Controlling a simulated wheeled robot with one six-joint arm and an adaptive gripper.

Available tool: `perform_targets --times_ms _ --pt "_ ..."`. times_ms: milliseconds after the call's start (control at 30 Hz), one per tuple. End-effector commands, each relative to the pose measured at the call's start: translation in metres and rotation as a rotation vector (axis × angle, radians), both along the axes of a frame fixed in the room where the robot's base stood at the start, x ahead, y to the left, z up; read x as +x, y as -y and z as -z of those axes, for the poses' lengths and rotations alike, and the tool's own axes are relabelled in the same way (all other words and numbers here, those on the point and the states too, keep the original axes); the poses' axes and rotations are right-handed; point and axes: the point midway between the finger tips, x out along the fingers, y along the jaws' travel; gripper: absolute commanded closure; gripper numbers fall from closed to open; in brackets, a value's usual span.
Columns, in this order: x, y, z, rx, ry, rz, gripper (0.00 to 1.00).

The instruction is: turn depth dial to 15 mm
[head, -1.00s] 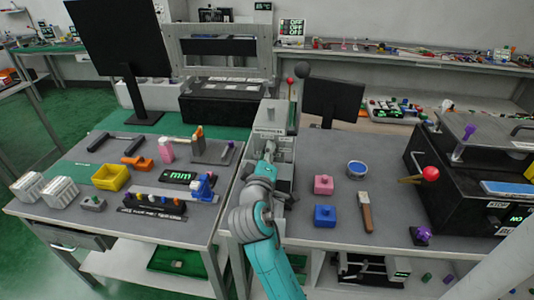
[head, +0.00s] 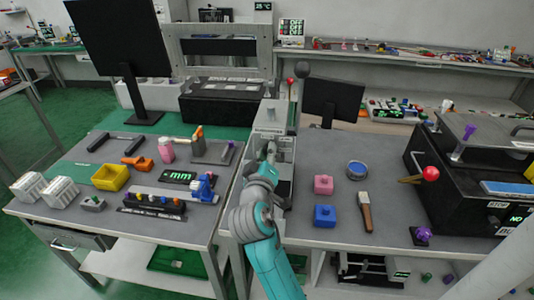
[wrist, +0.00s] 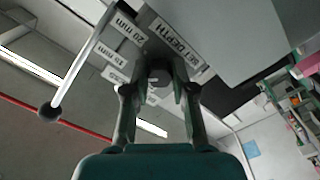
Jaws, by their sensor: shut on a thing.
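The depth dial (wrist: 160,75) is a dark round knob between my fingertips in the wrist view. My gripper (wrist: 160,88) is shut on it, with one finger on each side. Beside it are white labels seen rotated: a "SET DEPTH" label (wrist: 178,42), a "20 mm" label (wrist: 127,28) and a label that seems to read "15 mm" (wrist: 112,54). A further label is partly hidden, and I cannot tell the dial's pointer position. In the head view the grey machine (head: 272,120) stands at the centre, and my gripper (head: 268,152) reaches its front; the dial is hidden there.
A pale rod with a black ball (wrist: 50,112) sticks out left of the dial in the wrist view. Pink (head: 323,184) and blue (head: 325,215) blocks, and a brush (head: 365,211), lie on the right bench. A yellow bin (head: 110,177) is on the left bench.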

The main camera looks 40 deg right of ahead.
Motion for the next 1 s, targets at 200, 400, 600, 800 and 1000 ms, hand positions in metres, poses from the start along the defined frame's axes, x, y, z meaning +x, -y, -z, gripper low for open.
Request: perform_targets --times_ms 200,400,600,800,1000 --pt "0.0 0.0 0.001 0.002 -0.003 0.0 0.5" --pt "0.0 0.0 0.001 0.0 -0.002 0.0 0.5" --pt "-0.006 -0.008 0.001 0.0 -0.002 -0.001 0.5" --pt "-0.026 -0.036 0.001 0.0 -0.003 -0.005 0.5" --pt "-0.051 -0.067 0.001 0.0 -0.003 -0.005 0.5"
